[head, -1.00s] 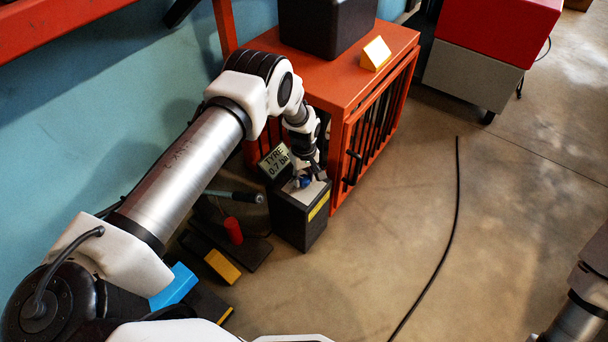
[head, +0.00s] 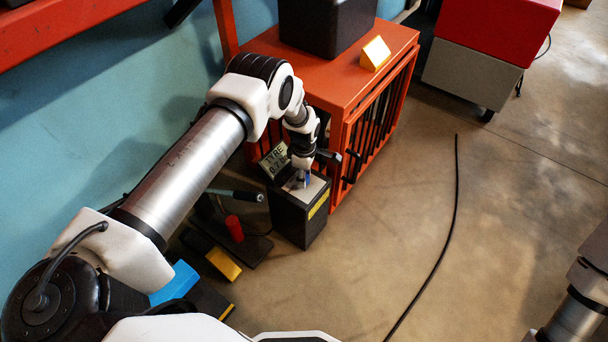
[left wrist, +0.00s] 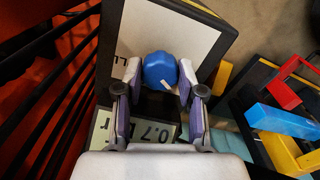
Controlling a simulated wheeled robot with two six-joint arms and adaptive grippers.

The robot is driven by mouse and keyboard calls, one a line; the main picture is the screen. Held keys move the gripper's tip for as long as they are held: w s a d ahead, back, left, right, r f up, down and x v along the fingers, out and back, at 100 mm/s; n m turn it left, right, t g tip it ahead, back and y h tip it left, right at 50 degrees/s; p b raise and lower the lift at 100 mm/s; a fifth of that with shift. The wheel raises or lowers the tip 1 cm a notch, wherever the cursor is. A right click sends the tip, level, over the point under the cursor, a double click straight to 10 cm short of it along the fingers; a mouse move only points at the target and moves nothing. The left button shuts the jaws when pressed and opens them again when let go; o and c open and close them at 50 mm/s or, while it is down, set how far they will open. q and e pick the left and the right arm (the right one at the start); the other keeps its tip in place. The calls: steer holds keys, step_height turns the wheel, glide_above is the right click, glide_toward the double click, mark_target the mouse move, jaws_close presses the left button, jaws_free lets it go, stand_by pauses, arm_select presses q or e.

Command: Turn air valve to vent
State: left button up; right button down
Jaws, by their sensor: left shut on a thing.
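The air valve is a blue knob (left wrist: 160,70) with a small pale mark, on the light top plate (left wrist: 190,30) of a dark box (head: 298,222). In the head view only a bit of the knob (head: 308,181) shows under my left gripper (head: 302,180). In the left wrist view my left gripper (left wrist: 158,82) has one finger on each side of the knob and is shut on it. A display reading "TYRE 0.7" (head: 275,160) stands at the box's back edge; my gripper partly covers it. Of my right arm only a link shows at the lower right.
An orange barred cabinet (head: 345,75) stands close beside the box. A foot pump with a red cylinder (head: 234,228) and yellow block (head: 223,264) lies to the left. A black hose (head: 445,240) runs across otherwise clear floor at the right.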

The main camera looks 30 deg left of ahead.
arm_select(q)
steer(key=shift+s+f+n, duration=0.1)
steer(key=shift+n, duration=0.3)
steer(key=o, duration=1.1)
steer(key=shift+d, duration=0.1)
steer(key=shift+o, duration=0.2)
step_height(320, 180, up, 12)
